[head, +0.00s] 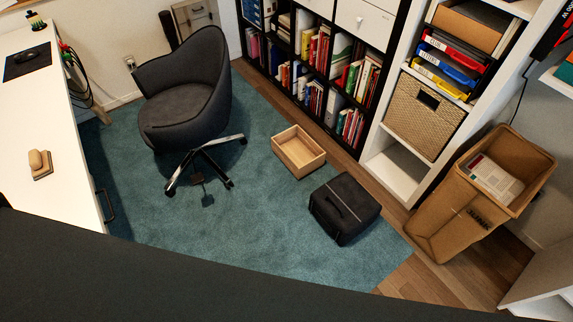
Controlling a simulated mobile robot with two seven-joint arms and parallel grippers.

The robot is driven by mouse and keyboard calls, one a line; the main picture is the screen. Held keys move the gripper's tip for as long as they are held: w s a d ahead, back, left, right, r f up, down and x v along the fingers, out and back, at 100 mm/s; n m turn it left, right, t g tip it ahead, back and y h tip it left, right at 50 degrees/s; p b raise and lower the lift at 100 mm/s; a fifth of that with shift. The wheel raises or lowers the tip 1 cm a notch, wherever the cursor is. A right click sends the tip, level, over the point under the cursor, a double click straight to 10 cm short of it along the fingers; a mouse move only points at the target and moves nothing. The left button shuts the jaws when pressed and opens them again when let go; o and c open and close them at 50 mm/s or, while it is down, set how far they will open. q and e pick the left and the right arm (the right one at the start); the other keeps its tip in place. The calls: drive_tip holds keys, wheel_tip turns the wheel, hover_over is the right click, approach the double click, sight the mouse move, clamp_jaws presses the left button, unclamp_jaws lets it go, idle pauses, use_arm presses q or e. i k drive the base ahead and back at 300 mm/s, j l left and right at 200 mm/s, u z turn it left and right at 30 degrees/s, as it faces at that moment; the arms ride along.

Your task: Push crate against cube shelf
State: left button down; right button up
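A shallow open wooden crate (309,164), light in colour and empty, sits on the teal carpet near the middle of the head view. The dark-framed cube shelf (374,93), filled with books and binders, stands behind it and to its right. The crate is apart from the shelf, with carpet and a strip of wood floor between them. Neither of my grippers is in view.
A dark bag (344,208) lies close to the crate's lower right. A grey swivel chair (184,95) stands to its left. A white shelf (385,168) and a brown paper bin (459,207) are at the right. Carpet (225,235) is clear in front.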

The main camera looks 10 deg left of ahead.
sight(299, 152)
drive_tip(key=i+j+z, duration=0.15)
drive_tip(key=z, duration=0.3)
drive_tip(key=i+j+z, duration=0.2)
drive_tip(key=z, duration=0.25)
drive_tip(key=i+j+z, duration=0.1)
drive_tip(key=j, duration=0.15)
drive_tip(key=i+j+z, duration=0.1)
drive_tip(key=j, duration=0.2)
drive_tip(key=i+j+z, duration=0.1)
drive_tip(key=j, duration=0.15)
drive_tip(key=i+j, duration=0.1)
drive_tip(key=j, duration=0.25)
drive_tip(key=i+j, duration=0.15)
drive_tip(key=j, duration=0.2)
drive_tip(key=i+j, duration=0.1)
drive_tip(key=j, duration=0.25)
drive_tip(key=i+j+z, duration=0.1)
drive_tip(key=j, duration=0.25)
